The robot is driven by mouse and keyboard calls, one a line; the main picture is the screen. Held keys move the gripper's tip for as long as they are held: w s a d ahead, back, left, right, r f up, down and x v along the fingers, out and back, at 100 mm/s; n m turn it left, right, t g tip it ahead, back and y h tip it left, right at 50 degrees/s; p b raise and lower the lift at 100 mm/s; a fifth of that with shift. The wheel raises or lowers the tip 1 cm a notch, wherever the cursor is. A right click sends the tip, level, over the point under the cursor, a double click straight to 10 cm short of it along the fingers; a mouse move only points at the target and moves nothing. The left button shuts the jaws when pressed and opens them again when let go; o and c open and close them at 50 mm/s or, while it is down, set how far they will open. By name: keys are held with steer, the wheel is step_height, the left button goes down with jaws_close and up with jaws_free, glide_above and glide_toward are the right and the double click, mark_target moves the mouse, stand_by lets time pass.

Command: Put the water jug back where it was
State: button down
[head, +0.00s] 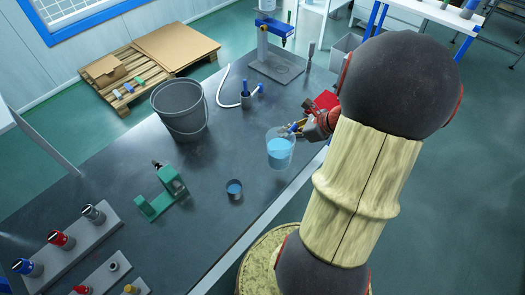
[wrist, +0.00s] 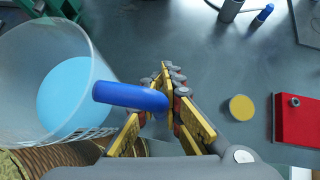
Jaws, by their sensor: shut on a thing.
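The water jug (head: 280,150) is a clear, tapered vessel with blue water inside and a blue handle. It is near the right edge of the dark worktop in the head view and looks roughly upright. I cannot tell whether its base touches the worktop. In the wrist view the jug (wrist: 22,85) fills the left side, with its blue handle (wrist: 130,96) reaching between my fingers. My gripper (head: 300,127) is shut on this handle; its yellow-padded fingers (wrist: 167,88) show in the wrist view. My arm hides part of the worktop's right side.
A grey bucket (head: 181,112), a green clamp-like fixture (head: 163,194) and knob panels (head: 66,240) lie farther left. A red block (wrist: 297,118) and yellow disc (wrist: 242,107) are right of my fingers. The worktop between bucket and jug is clear.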

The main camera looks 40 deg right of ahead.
steer(key=w+d+f+b, duration=0.1)
steer(key=w+f, duration=0.2)
steer(key=w, duration=0.1)
steer(key=w+d+f+b, duration=0.2)
steer(key=w+f, duration=0.1)
steer(key=w, duration=0.1)
steer(key=w+d+f+b, duration=0.2)
steer(key=w+f, duration=0.1)
steer(key=w, duration=0.1)
steer(key=shift+w+d+f, duration=0.15)
steer(key=shift+d+f, duration=0.05)
steer(key=shift+w+d+f+b, duration=0.1)
steer(key=shift+w+f+b, duration=0.1)
steer(key=shift+f+b, duration=0.6)
steer(key=shift+w+d+f+b, duration=0.15)
steer(key=shift+f+b, duration=0.25)
steer(key=shift+f, duration=0.8)
steer(key=shift+a, duration=0.1)
steer(key=shift+f, duration=0.2)
steer(key=c, duration=2)
jaws_free()
steer(key=shift+o, duration=0.2)
steer(key=shift+r, duration=0.1)
